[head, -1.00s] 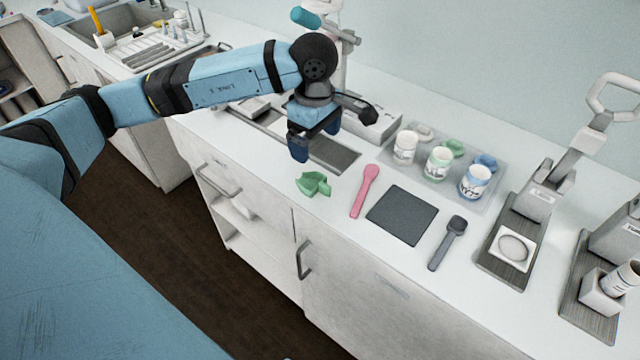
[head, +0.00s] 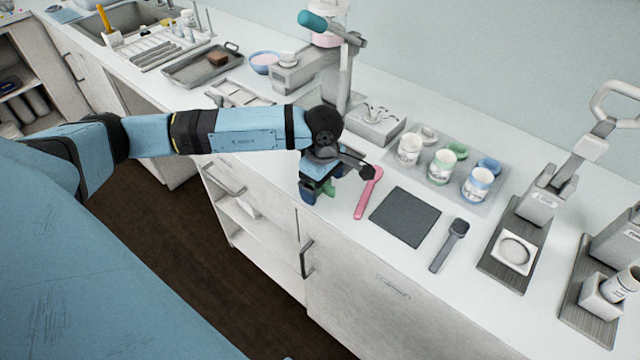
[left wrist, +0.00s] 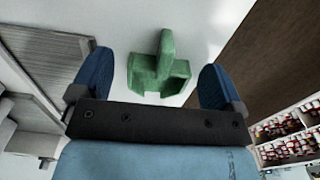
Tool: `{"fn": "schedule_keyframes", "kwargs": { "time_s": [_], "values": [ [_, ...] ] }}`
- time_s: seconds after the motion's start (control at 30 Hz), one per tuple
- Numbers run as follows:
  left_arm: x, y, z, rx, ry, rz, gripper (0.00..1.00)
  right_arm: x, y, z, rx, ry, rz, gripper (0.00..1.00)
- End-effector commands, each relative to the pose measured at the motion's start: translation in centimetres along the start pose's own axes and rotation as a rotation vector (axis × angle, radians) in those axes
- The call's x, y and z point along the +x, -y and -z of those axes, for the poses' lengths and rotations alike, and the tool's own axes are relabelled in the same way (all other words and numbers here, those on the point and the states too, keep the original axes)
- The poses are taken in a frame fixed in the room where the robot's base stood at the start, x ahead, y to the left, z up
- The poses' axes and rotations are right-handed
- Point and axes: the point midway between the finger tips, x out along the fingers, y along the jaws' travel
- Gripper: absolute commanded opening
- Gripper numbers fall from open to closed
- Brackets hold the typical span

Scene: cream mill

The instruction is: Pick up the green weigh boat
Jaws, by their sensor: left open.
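The green weigh boat (head: 327,189) lies on the white counter near its front edge, mostly hidden by my left gripper in the head view. In the left wrist view the green weigh boat (left wrist: 158,70) shows between the two blue fingers, with a gap on each side. My left gripper (head: 318,192) is open, pointing down over the weigh boat. Its fingers also show in the left wrist view (left wrist: 158,85). I cannot tell how high the fingertips are above the counter. My right gripper is in neither view.
A pink spoon (head: 367,193) lies just right of my left gripper, then a dark square mat (head: 405,216) and a dark scoop (head: 449,244). A tray (head: 472,206) with three cups stands behind. A grey press (head: 343,85) rises behind my left arm.

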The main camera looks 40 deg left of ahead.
Motion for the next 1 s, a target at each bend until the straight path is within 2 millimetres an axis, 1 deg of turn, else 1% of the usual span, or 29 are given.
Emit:
{"fn": "schedule_keyframes", "kwargs": {
  "time_s": [0.07,0.23,0.27,0.3,0.37,0.4,0.47,0.8,0.93,1.0],
  "values": [
    [0.4,0.0,0.0,0.000,0.001,-0.001,0.94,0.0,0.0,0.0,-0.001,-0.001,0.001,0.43],
    [0.4,0.0,0.0,0.000,0.001,-0.002,0.94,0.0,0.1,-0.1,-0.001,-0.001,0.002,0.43],
    [0.4,0.0,0.0,0.000,0.001,-0.002,0.87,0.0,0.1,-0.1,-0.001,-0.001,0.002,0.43],
    [0.4,0.0,0.0,0.000,0.001,-0.002,0.78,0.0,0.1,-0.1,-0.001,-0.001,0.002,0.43],
    [0.4,0.0,0.0,0.000,0.001,-0.002,0.64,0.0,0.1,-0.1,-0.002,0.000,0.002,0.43],
    [0.4,0.0,0.0,0.000,0.001,-0.002,0.55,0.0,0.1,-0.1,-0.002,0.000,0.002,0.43],
    [0.4,0.0,0.0,0.000,0.001,-0.002,0.41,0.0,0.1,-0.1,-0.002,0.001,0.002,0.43],
    [0.2,0.0,0.0,0.000,0.001,-0.002,0.41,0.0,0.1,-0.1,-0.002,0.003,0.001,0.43],
    [-0.7,-0.1,0.0,0.000,0.000,-0.003,0.41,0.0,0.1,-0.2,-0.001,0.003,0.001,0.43],
    [-1.5,-0.1,0.0,0.000,0.002,-0.004,0.41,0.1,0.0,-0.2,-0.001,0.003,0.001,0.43]
  ]
}}
